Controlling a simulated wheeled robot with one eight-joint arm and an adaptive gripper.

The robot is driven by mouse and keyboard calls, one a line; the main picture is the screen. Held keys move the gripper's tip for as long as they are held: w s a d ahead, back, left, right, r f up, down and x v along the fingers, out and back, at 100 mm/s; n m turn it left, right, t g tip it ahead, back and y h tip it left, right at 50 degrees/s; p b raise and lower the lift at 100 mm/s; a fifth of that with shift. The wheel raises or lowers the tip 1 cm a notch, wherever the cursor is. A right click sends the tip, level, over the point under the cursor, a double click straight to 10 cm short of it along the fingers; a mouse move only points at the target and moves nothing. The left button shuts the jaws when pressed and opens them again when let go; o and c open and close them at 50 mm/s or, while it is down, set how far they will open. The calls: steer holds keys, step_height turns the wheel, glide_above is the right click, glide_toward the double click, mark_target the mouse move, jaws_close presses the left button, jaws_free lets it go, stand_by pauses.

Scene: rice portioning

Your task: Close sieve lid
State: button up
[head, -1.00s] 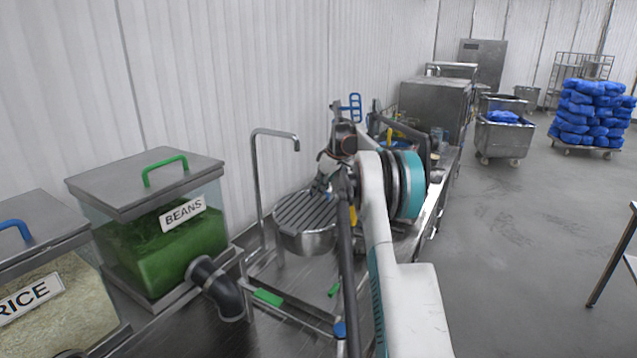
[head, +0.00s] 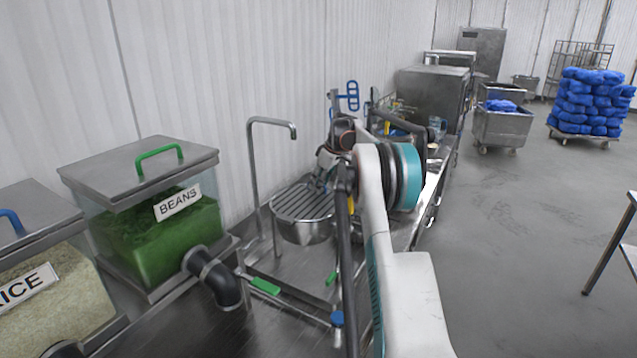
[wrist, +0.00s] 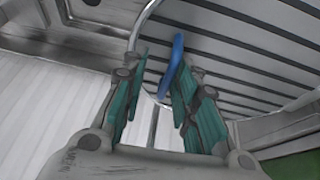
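The slotted round steel sieve lid (head: 298,204) lies over the round steel sieve bowl (head: 305,233) in the head view. Its dark slots also fill the upper right of the wrist view (wrist: 245,50). A blue handle (wrist: 176,62) stands at the lid's rim. My gripper (wrist: 165,72) is open, with a teal-padded finger on either side of the handle. The handle is close to the right fingertip, with a gap on the left; contact is unclear. In the head view my gripper (head: 319,182) is above the far right of the lid, partly hidden by my arm.
A tall bent tap (head: 252,180) rises by the wall, left of the sieve. The beans bin (head: 118,180) and rice bin (head: 35,215) stand at the left. A green-handled tool (head: 265,286) lies on the counter. A steel machine (head: 432,92) stands behind.

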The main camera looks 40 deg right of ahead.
steer(key=shift+a+r, duration=0.2)
steer(key=shift+r, duration=0.05)
steer(key=v, duration=1.2)
steer(key=shift+f, duration=0.1)
